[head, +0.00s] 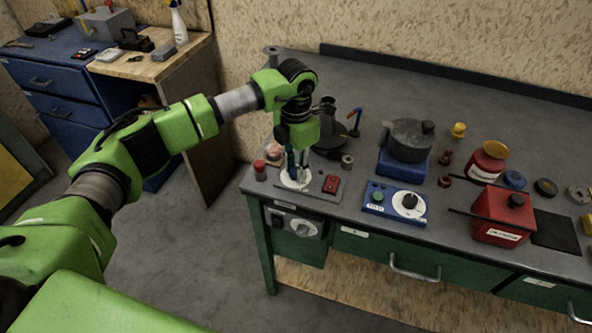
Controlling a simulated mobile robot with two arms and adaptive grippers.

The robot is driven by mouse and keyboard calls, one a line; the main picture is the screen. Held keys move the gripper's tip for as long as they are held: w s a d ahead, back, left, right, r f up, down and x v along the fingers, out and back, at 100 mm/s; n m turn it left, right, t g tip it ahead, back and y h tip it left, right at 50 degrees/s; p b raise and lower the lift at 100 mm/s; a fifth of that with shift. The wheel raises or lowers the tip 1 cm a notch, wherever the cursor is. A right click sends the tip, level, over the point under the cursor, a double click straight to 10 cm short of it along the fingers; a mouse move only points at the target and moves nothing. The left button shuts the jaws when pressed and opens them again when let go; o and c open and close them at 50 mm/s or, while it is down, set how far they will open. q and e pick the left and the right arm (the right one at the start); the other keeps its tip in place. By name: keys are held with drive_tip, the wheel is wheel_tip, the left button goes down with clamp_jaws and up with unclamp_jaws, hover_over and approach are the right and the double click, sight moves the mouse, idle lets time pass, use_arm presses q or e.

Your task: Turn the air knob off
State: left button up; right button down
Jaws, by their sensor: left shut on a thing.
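A grey panel (318,185) with a white round dial (290,184) and a red switch (331,184) lies at the bench's left front corner. My left gripper (297,176) points straight down onto this dial. It is shut, and its fingertips hide the knob at the dial's centre, so the knob's angle cannot be seen. I cannot read a label that says which knob is the air knob. A blue box (376,209) to the right has another white dial with a black knob (409,202). My right gripper is not in view.
A grey dial (304,228) sits on the bench front below. A red-capped jar (260,170) stands left of the gripper, and a dark burner stand (328,135) behind it. A grey pot (408,140) and red containers (501,214) stand further right.

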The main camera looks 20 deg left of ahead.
use_arm(q)
drive_tip(key=n+b, duration=0.1)
drive_tip(key=n, duration=0.3)
drive_tip(key=shift+n, duration=0.3)
drive_tip(key=n+b, duration=0.1)
drive_tip(key=n, duration=0.3)
drive_tip(key=shift+n, duration=0.4)
drive_tip(key=o, duration=1.1)
drive_tip(key=shift+o, duration=0.2)
drive_tip(key=shift+r, duration=0.15)
wheel_tip(320, 180, up, 12)
